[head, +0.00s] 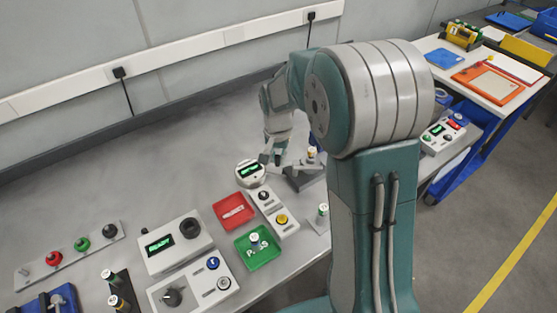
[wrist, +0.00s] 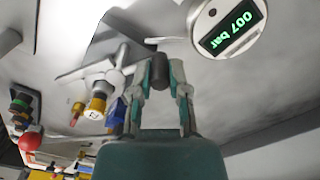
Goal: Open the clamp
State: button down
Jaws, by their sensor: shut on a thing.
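The clamp (head: 303,182) shows in the head view on the grey bench, partly hidden behind my arm. It has a pale grey body and bar (wrist: 118,62) in the wrist view, with a dark cylindrical handle (wrist: 159,70) at its right. My gripper (wrist: 160,85) is shut on this handle, one finger on each side. In the head view my gripper (head: 276,156) reaches down beside the clamp. A white cap with a yellow ring (wrist: 98,103) sits by the clamp bar. How far the clamp is open is hard to tell.
A round gauge (head: 250,172) stands close to my gripper; it reads 007 bar in the wrist view (wrist: 229,27). A red tray (head: 234,211), a green tray (head: 258,258) and a button box (head: 266,198) lie nearby. The bench behind is clear.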

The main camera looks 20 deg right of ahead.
jog(key=shift+w+d+f+m, duration=0.1)
jog(key=shift+w+d+m, duration=0.3)
jog(key=shift+m, duration=0.85)
jog(key=shift+w+d+r+m, duration=0.15)
jog(key=shift+w+m, duration=0.3)
jog(key=shift+m, duration=0.85)
jog(key=shift+w+d+f+m, duration=0.15)
jog(key=shift+w+d+m, duration=0.25)
jog(key=shift+m, duration=0.85)
jog(key=shift+w+a, duration=0.1)
jog(key=c, duration=0.6)
grip_release()
jog(key=shift+w, duration=0.1)
